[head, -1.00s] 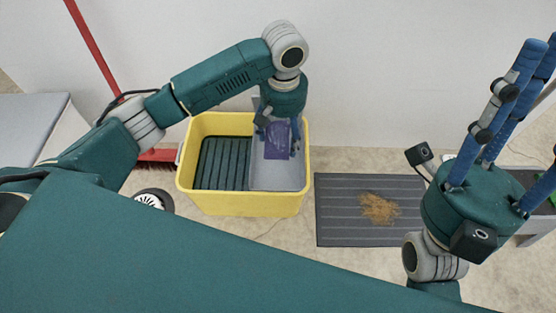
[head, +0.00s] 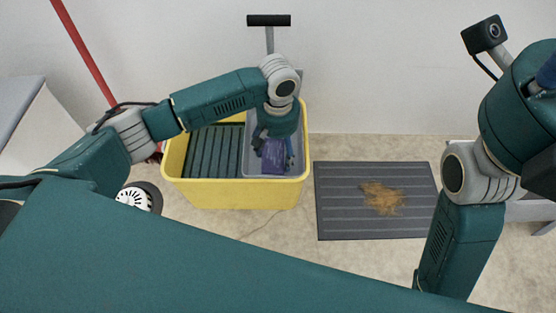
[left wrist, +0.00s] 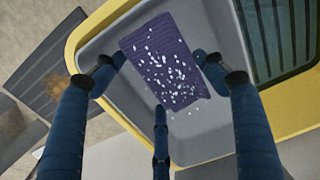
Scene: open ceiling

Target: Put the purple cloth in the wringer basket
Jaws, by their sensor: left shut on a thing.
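The purple cloth (head: 273,150) is in my left gripper (head: 273,160), which reaches down into the grey wringer basket (head: 249,165) in the right part of the yellow bucket (head: 235,194). In the left wrist view the cloth (left wrist: 165,60) is a flat patch with white specks, between my blue fingers and over the grey basket floor (left wrist: 215,130). I cannot tell whether it touches the floor. My right gripper (head: 545,80) is at the right edge of the head view, and its fingertips are cut off.
A dark ribbed mat (head: 340,220) with a brown pile of debris (head: 383,198) lies right of the bucket. A red-handled broom (head: 85,55) leans at the left. A black and white round device (head: 138,197) sits on the floor. A black-topped handle (head: 268,20) stands behind the bucket.

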